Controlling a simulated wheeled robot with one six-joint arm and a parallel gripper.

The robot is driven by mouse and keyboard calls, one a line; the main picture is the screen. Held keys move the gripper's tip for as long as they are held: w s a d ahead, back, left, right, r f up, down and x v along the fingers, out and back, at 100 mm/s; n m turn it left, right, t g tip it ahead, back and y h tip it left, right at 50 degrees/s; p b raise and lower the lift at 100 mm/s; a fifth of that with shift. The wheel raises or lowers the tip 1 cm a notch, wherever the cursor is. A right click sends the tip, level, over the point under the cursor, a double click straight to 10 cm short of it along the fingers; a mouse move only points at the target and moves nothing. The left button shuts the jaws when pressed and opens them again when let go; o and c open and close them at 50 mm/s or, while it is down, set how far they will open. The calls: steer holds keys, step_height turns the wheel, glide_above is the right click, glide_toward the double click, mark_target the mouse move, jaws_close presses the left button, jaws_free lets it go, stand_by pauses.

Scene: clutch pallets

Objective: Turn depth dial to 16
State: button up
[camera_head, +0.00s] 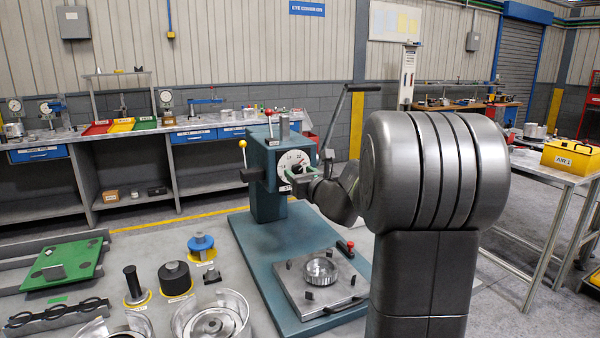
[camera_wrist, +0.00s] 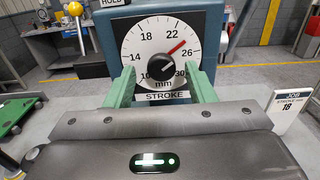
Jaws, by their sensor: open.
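A round white dial (camera_head: 291,163) sits on the front of the blue-green press head. In the wrist view the dial face (camera_wrist: 136,44) is labelled STROKE, in mm, with numbers from 10 to 30. Its red pointer (camera_wrist: 178,47) points between 22 and 26. The black centre knob (camera_wrist: 160,66) shows between my fingers. My gripper (camera_wrist: 160,82) is open, its green fingers on either side of the knob. In the head view my gripper (camera_head: 301,178) reaches the dial from the right. I cannot tell whether the fingers touch the knob.
A job card (camera_wrist: 291,113) reads STROKE and 18. A yellow-knobbed lever (camera_head: 243,146) is left of the dial. Clutch parts and a green pallet (camera_head: 64,262) lie to the left.

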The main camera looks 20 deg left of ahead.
steer(key=shift+w, duration=0.2)
steer(key=shift+a, duration=0.1)
steer(key=c, duration=0.9)
steer(key=shift+c, duration=0.2)
